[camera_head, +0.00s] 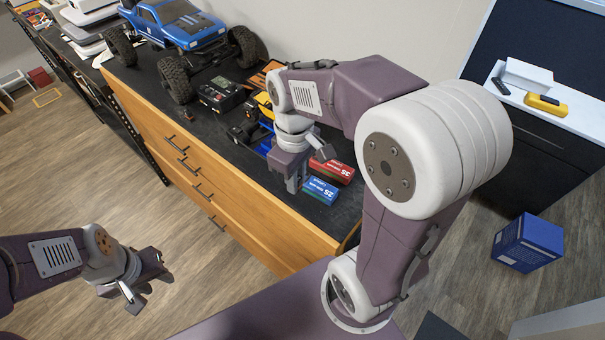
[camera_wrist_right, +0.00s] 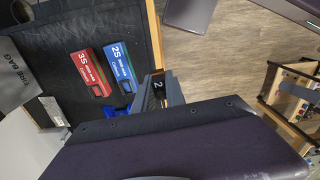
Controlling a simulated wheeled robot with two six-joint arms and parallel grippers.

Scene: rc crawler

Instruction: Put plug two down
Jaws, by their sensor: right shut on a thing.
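Plug two is a small dark piece with an orange-marked "2" (camera_wrist_right: 158,85) in the right wrist view. My right gripper (camera_head: 294,184) is shut on it, over the black mat near the front edge of the bench. The gripper also shows in the wrist view (camera_wrist_right: 157,93). In the head view the plug is hidden by the gripper. A blue 2S battery (camera_head: 321,190) and a red 3S battery (camera_head: 332,169) lie beside the gripper, to its right in the head view. My left gripper (camera_head: 146,284) is open and empty over the floor, away from the bench.
A blue crawler truck (camera_head: 178,25) stands at the back left of the bench. A black charger (camera_head: 221,95) and small yellow and blue items lie between it and my right arm. A grey bag (camera_wrist_right: 12,78) lies past the batteries. A blue box (camera_head: 528,242) is on the floor.

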